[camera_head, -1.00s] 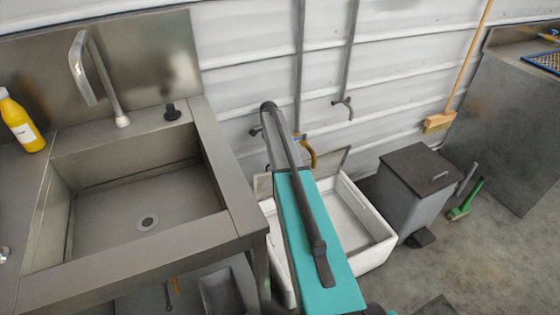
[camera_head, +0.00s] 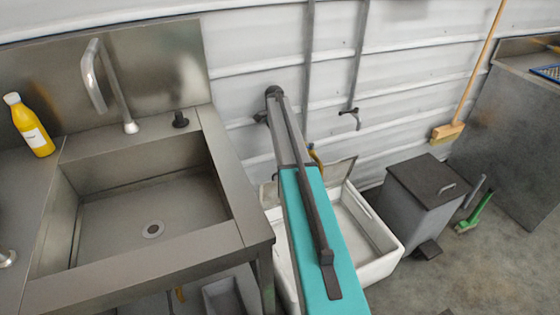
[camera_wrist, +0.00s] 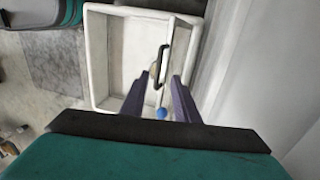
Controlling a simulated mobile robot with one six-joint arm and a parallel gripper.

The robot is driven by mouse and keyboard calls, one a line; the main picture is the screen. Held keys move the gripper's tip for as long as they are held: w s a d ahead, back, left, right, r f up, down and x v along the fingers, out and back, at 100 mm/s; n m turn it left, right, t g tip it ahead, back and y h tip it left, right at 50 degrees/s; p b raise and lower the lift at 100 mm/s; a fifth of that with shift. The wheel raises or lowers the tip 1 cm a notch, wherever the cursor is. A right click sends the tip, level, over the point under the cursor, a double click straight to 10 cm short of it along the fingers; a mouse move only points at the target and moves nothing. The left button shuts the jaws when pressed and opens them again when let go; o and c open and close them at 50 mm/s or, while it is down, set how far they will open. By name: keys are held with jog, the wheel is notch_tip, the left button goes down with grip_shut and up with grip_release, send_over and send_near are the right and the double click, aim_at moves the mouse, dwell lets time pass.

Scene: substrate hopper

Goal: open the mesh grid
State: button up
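A grey panel, likely the mesh grid (camera_head: 338,172), stands tilted up over the white box (camera_head: 384,265) by the wall; its mesh does not show clearly. The white box also shows in the wrist view (camera_wrist: 96,60), with an inner divider. My gripper (camera_wrist: 160,95) is open in the wrist view, its two dark purple fingers apart above the box. A black curved handle-like part with a brassy piece (camera_wrist: 163,62) and a small blue ball (camera_wrist: 162,113) show between the fingers. I cannot tell whether the fingers touch anything. My teal arm hides part of the box in the head view.
A steel sink (camera_head: 150,215) with a tap and a yellow bottle (camera_head: 30,126) stands left. A grey pedal bin (camera_head: 420,198) stands right of the box, with a green brush (camera_head: 473,213) beside it. A broom (camera_head: 447,132) leans on the white wall (camera_head: 400,90) behind.

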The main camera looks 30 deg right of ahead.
jog(key=shift+w+r, duration=0.15)
jog(key=shift+r, duration=0.8)
jog(key=shift+w+r, duration=0.15)
jog(key=shift+r, duration=0.8)
jog(key=c, duration=0.6)
jog(key=shift+w+d+f+n+t, duration=0.15)
jog(key=shift+w+n+t, duration=0.15)
jog(key=shift+w, duration=0.2)
grip_shut()
jog(key=s+d+f+t+b, duration=0.3)
jog(key=s+b, duration=0.3)
jog(key=s, duration=0.2)
jog(key=s+d+f+t+h+b, duration=0.1)
jog(key=s+d+f+t+b, duration=0.2)
jog(key=s+b, duration=0.4)
jog(key=shift+s+d+f+t, duration=0.4)
jog(key=shift+s+d+f, duration=0.3)
jog(key=shift+f, duration=0.2)
